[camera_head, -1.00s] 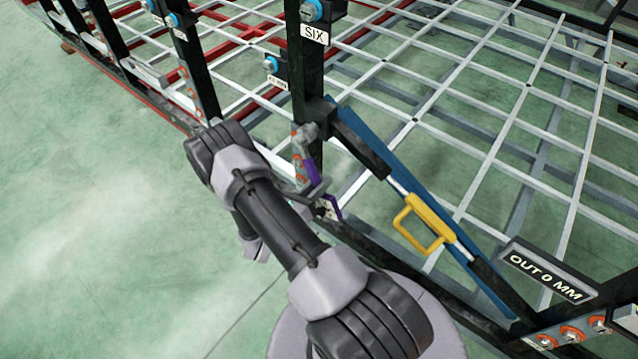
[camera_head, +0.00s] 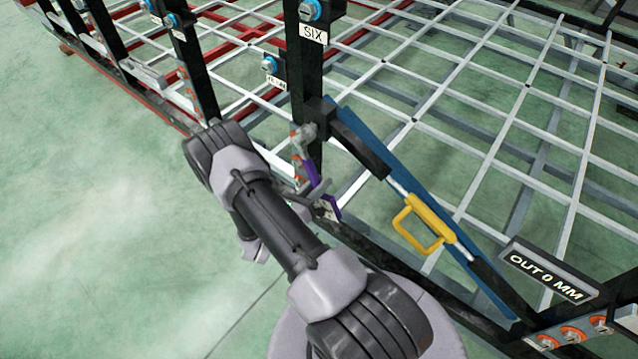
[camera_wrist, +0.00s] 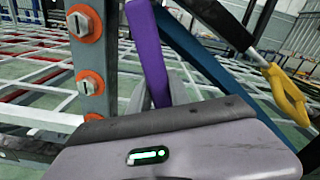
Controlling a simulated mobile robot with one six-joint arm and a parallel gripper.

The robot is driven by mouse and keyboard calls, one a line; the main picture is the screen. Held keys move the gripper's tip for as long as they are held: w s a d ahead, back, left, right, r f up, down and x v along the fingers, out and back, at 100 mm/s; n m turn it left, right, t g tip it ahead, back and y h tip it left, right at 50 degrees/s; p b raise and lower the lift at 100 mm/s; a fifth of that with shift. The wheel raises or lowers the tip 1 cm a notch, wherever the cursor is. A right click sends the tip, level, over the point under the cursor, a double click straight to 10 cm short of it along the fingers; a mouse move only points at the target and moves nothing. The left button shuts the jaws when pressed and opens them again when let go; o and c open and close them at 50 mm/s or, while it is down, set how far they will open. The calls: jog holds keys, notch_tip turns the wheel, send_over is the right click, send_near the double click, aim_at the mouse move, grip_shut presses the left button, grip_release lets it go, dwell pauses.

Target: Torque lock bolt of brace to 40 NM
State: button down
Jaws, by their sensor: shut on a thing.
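The brace (camera_head: 362,148) slants down to the right from a black post. It has a blue bar, black sleeves and a yellow handle (camera_head: 424,222); the handle also shows in the wrist view (camera_wrist: 286,95). My gripper (camera_head: 319,191) is shut on a purple-handled tool (camera_head: 314,172) beside the post's lower part. The purple handle stands upright, slightly tilted, in the wrist view (camera_wrist: 147,50). The tool's grey head (camera_head: 303,135) is near the post, by the brace's upper end. I cannot tell whether it sits on the lock bolt.
Bolts with orange washers (camera_wrist: 90,83) line a grey plate left of the tool. Blue-headed bolts (camera_head: 270,65) sit higher on the posts, near a SIX label (camera_head: 313,34). A sign (camera_head: 547,270) reads OUT 0 MM. Green floor (camera_head: 90,230) is clear at left.

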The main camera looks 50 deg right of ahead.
jog(key=shift+w+d, duration=0.1)
jog(key=shift+d, duration=0.65)
dwell(0.7)
jog(key=c, duration=2)
grip_release()
grip_shut()
jog(key=shift+w+f+m+b, duration=0.2)
jog(key=shift+w+m+b, duration=0.15)
jog(key=shift+w+b, duration=0.15)
jog(key=shift+w+f+m+b, duration=0.15)
jog(key=shift+w+m+b, duration=0.2)
jog(key=shift+w+b, duration=0.15)
jog(key=shift+w+a, duration=0.1)
jog(key=shift+w, duration=0.05)
jog(key=shift+w, duration=0.1)
